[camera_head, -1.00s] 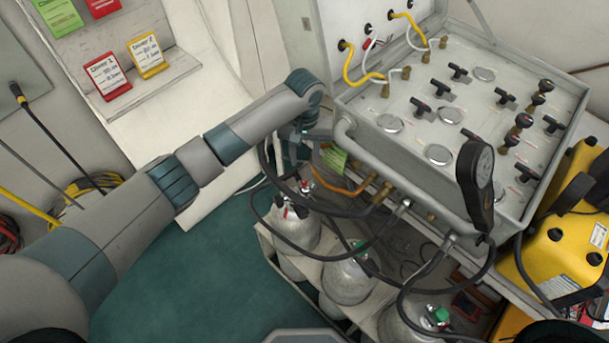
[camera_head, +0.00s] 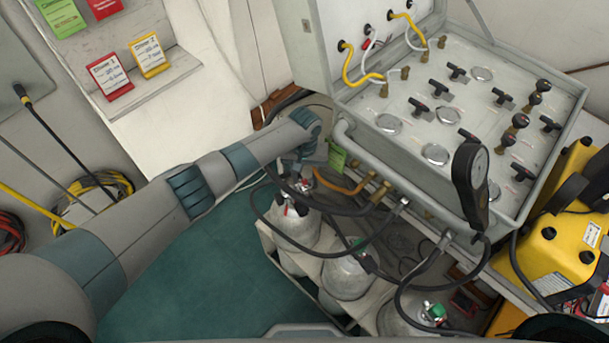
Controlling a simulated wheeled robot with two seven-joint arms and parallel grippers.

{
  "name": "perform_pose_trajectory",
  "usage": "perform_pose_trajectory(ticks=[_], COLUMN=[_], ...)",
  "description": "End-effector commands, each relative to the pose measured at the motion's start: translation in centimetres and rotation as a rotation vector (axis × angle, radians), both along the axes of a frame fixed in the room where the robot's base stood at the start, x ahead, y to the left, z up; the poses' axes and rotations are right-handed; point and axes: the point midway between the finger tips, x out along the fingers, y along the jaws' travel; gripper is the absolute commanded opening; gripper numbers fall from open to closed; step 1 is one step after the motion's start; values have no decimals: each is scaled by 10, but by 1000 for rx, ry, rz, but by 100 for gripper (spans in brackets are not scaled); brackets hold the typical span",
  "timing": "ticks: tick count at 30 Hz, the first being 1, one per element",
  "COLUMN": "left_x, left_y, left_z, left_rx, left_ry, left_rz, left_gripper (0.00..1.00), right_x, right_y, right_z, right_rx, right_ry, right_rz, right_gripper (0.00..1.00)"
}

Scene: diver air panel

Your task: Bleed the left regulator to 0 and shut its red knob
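The left grey cylinder (camera_head: 295,229) stands in a rack under the panel's front edge. Its regulator, with dark and red parts (camera_head: 301,185) on top, is partly hidden by hoses. My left arm comes in from the left, and my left gripper (camera_head: 298,172) points down at the top of this cylinder, close to the red part. Its fingers are small and partly hidden, so I cannot tell whether they are open or touch the knob. The regulator's reading cannot be made out. My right gripper is not in view.
A green tag (camera_head: 337,158) hangs beside my gripper. The green floor is clear.

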Motion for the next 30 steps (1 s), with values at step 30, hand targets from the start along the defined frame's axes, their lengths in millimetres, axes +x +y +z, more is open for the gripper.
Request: perform_pose_trajectory(ticks=[30], left_x=[0], left_y=[0], left_z=[0], left_rx=[1], left_ry=[0], left_rz=[-203], left_gripper=[0], right_x=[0], right_y=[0], right_z=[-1], right_rx=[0], right_ry=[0], right_rz=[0], right_gripper=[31])
